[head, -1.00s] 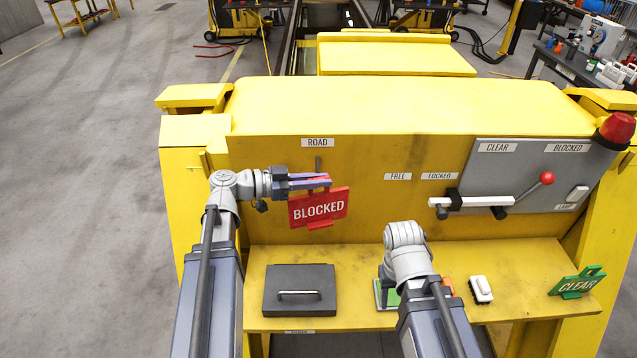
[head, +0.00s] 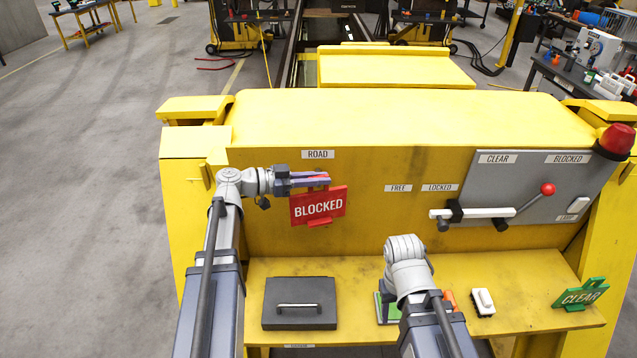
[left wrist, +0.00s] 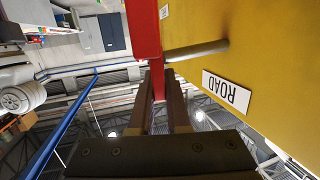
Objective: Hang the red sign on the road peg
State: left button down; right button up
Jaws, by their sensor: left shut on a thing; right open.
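The red sign (head: 319,206) reading BLOCKED hangs upright from my left gripper (head: 318,180), shut on its top tab. It is in front of the yellow panel, just below the white ROAD label (head: 318,154). In the left wrist view the sign (left wrist: 144,35) is between the dark fingers (left wrist: 160,105). The grey road peg (left wrist: 197,50) sticks out of the yellow wall there, its outer end at the sign's edge. I cannot tell whether it passes through the sign. In the head view the peg is hidden. My right gripper's fingers are hidden by its arm.
A shelf (head: 360,268) below holds a dark box with a handle (head: 299,303), a white switch (head: 482,301) and a green CLEAR sign (head: 580,295). A lever with a red knob (head: 547,189) is on the grey plate at right, below a red lamp (head: 616,140).

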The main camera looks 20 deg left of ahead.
pick_arm(q)
jog(key=shift+w+a+f, duration=0.1)
jog(key=shift+w+a, duration=0.15)
jog(key=shift+w, duration=0.5)
jog(key=shift+w+a, duration=0.2)
jog(key=shift+w, duration=0.55)
jog(key=shift+w+a+f+b, duration=0.1)
jog(key=shift+w+f+b, duration=0.35)
jog(key=shift+w+b, duration=0.05)
jog(key=c, duration=0.8)
grip_release()
jog(key=shift+a, duration=0.1)
jog(key=p+v, duration=0.1)
jog(key=v, duration=0.6)
jog(key=shift+s+a, duration=0.25)
jog(key=shift+a, duration=0.05)
